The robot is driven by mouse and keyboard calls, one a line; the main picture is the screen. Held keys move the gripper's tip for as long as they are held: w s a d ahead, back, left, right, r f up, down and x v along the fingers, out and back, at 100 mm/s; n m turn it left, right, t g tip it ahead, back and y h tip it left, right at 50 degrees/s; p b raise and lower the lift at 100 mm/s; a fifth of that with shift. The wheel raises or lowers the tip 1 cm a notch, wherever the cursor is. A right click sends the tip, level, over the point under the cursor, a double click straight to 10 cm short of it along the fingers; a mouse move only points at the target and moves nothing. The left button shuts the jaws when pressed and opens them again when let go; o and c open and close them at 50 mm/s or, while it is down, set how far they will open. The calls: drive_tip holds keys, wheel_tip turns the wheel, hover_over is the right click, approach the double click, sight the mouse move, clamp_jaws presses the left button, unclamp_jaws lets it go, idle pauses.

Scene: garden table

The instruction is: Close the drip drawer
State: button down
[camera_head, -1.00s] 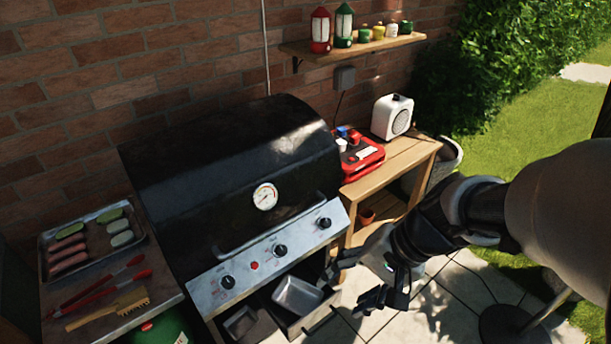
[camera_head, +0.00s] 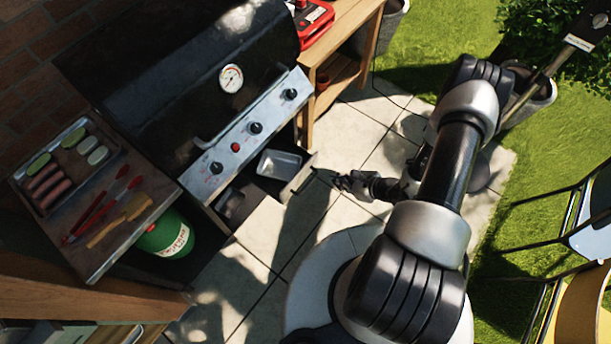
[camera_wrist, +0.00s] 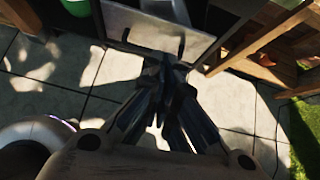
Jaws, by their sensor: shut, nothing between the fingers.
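The drip drawer (camera_head: 296,184) stands partly open under the grill's control panel, with a metal tray (camera_head: 279,163) inside it. In the wrist view the drawer's front panel (camera_wrist: 157,33) shows at the top, with a dark handle on it. My gripper (camera_head: 332,180) is just in front of the drawer front, shut and empty. In the wrist view my gripper (camera_wrist: 165,62) points at the panel, its tips close below the handle. I cannot tell whether they touch the panel.
The black grill (camera_head: 180,80) with its control panel stands above the drawer. A wooden side table (camera_head: 345,40) is to the right of it. A green gas bottle (camera_head: 165,237) is at the left under the side shelf. Paving in front of the drawer is clear.

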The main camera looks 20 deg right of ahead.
wheel_tip(320, 180, down, 2)
drive_tip(key=s+m, duration=0.1)
drive_tip(key=b, duration=0.2)
approach(302, 176)
drive_tip(key=f, duration=0.3)
drive_tip(key=shift+s+a, duration=0.1)
drive_tip(key=shift+a, duration=0.15)
drive_tip(key=shift+w+a+r, duration=0.1)
drive_tip(key=shift+w+a, duration=0.4)
drive_tip(key=shift+w, duration=0.25)
drive_tip(key=shift+w+a+r, duration=0.1)
drive_tip(key=shift+w+a, duration=0.35)
drive_tip(key=shift+w, duration=0.25)
